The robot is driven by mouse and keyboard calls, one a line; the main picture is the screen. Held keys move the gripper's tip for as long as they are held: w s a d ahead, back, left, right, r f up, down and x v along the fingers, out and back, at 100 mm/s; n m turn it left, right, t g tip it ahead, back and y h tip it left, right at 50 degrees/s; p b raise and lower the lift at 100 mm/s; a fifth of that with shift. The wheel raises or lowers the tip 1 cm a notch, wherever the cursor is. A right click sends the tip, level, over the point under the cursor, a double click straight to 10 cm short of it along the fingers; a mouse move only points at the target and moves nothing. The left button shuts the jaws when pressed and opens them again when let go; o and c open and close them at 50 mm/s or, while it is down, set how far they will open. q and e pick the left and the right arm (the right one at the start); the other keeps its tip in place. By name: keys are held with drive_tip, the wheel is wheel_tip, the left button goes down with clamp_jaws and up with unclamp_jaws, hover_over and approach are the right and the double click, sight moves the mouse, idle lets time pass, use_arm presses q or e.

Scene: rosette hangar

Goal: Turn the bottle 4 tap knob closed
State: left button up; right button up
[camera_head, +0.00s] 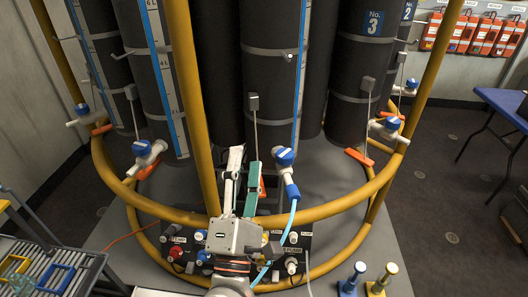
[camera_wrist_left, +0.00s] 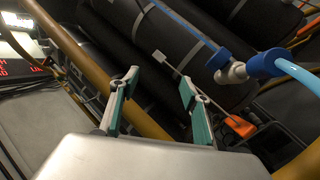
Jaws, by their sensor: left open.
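A blue tap knob (camera_head: 284,156) on a white tap body stands in front of the central black bottle (camera_head: 270,70), left of the bottle labelled No. 3. A light blue hose (camera_head: 292,215) runs down from its blue fitting. No number shows on the central bottle, so I cannot confirm that it is bottle 4. In the left wrist view the knob (camera_wrist_left: 218,58) is to the right of the fingers. My left gripper (camera_head: 245,158) is open and empty, left of the knob and apart from it. Its green-padded fingers (camera_wrist_left: 158,82) frame the left wrist view. My right gripper is not in view.
Yellow rails (camera_head: 195,100) ring the bottles, with one upright just left of my gripper. A dark panel (camera_head: 292,252) with several knobs lies below. Other blue-knobbed taps (camera_head: 142,148) stand left and right. Orange handles (camera_head: 359,157) sit low near the bottles.

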sight(284, 159)
use_arm(q)
drive_tip(key=d+f+n+g, duration=0.1)
drive_tip(key=d+n, duration=0.1)
drive_tip(key=n, duration=0.2)
drive_tip(key=w+d+f+n+g+b, duration=0.1)
drive_tip(key=d+n+g, duration=0.1)
drive_tip(key=d+n, duration=0.1)
drive_tip(key=d+n+g, duration=0.2)
drive_tip(key=n, duration=0.4)
drive_tip(key=shift+w+d+f+b, duration=0.15)
drive_tip(key=shift+d+f+b, duration=0.15)
drive_tip(key=shift+d+f, duration=0.1)
drive_tip(key=shift+w, duration=0.4)
drive_tip(key=w+b, duration=0.1)
drive_tip(key=w, duration=0.5)
drive_tip(key=shift+w, duration=0.3)
drive_tip(key=c, duration=1.2)
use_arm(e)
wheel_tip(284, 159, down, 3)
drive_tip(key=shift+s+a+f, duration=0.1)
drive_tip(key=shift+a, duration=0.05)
